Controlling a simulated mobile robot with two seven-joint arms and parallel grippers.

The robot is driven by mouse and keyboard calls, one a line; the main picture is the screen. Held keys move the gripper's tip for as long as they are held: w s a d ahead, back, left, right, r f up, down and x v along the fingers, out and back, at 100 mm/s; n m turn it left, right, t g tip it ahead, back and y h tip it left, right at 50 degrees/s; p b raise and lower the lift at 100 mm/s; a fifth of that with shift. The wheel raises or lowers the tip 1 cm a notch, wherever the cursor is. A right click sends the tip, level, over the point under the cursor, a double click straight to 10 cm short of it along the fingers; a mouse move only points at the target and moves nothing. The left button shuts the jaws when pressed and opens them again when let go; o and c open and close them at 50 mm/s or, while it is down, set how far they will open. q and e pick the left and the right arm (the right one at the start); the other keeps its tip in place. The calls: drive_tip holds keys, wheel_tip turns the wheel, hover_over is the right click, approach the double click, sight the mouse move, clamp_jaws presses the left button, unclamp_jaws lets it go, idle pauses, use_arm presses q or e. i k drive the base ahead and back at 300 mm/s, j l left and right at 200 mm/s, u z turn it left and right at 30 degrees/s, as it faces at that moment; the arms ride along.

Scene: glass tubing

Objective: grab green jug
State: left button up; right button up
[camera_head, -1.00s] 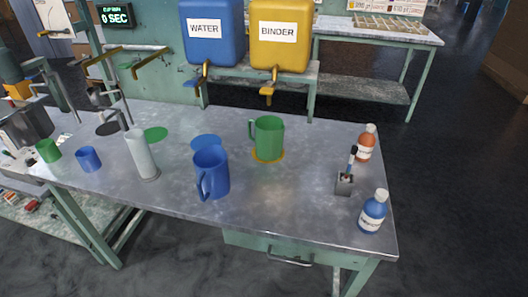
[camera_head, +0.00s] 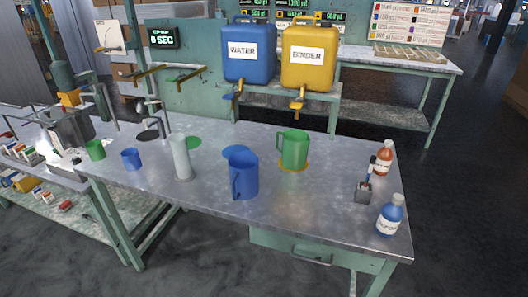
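The green jug (camera_head: 295,150) stands upright on a yellow disc (camera_head: 293,167) towards the back right of the metal table (camera_head: 220,212). Its handle points to the left. A blue jug (camera_head: 244,176) stands in front of it and to its left, apart from it. Neither of my grippers shows in the head view.
A grey cylinder (camera_head: 181,158), a small blue cup (camera_head: 131,159) and a small green cup (camera_head: 96,150) stand on the left. An orange bottle (camera_head: 384,160), a blue bottle (camera_head: 390,216) and a grey holder (camera_head: 363,192) stand on the right. WATER (camera_head: 249,50) and BINDER (camera_head: 308,57) tanks stand behind.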

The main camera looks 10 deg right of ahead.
sight(290, 148)
drive_tip(key=i+l+u, duration=0.15)
drive_tip(key=l, duration=0.45)
drive_tip(key=i+l+u, duration=0.1)
drive_tip(key=l, duration=0.55)
drive_tip(key=l+u, duration=0.15)
drive_tip(key=l, duration=0.5)
drive_tip(key=i, duration=0.05)
